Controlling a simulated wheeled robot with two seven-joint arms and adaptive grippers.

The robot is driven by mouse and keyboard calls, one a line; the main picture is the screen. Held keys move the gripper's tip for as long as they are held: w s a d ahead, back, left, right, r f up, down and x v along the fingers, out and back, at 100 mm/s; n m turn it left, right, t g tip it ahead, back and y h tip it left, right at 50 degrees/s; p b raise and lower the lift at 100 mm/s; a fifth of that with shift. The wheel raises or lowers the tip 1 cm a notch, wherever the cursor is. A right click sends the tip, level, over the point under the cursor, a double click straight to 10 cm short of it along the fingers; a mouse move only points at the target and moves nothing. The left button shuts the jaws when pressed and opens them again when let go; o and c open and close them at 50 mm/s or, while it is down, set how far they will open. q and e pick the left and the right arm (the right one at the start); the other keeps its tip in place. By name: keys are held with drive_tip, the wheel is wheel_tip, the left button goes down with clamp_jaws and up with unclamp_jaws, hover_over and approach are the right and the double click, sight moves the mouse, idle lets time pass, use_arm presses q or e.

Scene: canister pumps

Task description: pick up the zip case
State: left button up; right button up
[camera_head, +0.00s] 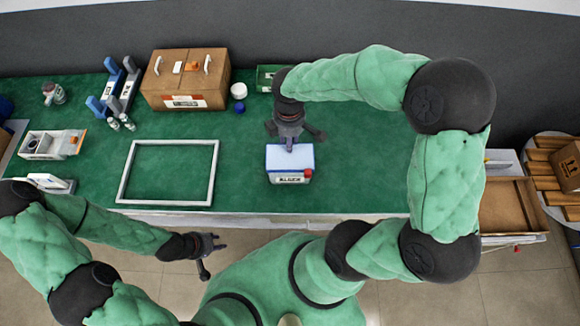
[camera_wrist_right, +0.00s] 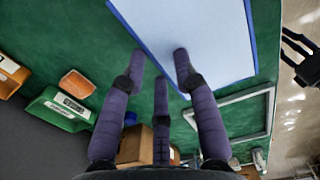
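The zip case, taken to be the white-topped box with blue edges (camera_head: 290,160), stands on the green table near its front edge, with a dark-lettered label and a red spot on its front. In the right wrist view its pale top (camera_wrist_right: 195,30) fills the upper middle. My right gripper (camera_head: 291,142) is over the back part of the case with its fingers spread. In the right wrist view its fingertips (camera_wrist_right: 160,62) are apart with nothing between them; contact with the case is unclear. My left gripper (camera_head: 212,256) is open and empty, in front of the table edge.
A white frame (camera_head: 121,187) lies left of the case. A cardboard box (camera_head: 157,85), a white jar (camera_head: 238,90) and a green tray (camera_head: 264,74) stand behind. Green table right of the case is clear.

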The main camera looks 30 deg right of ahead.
wheel_tip(320, 180, down, 3)
drive_tip(key=shift+d+r+b, duration=0.1)
drive_tip(key=shift+b, duration=0.25)
clamp_jaws()
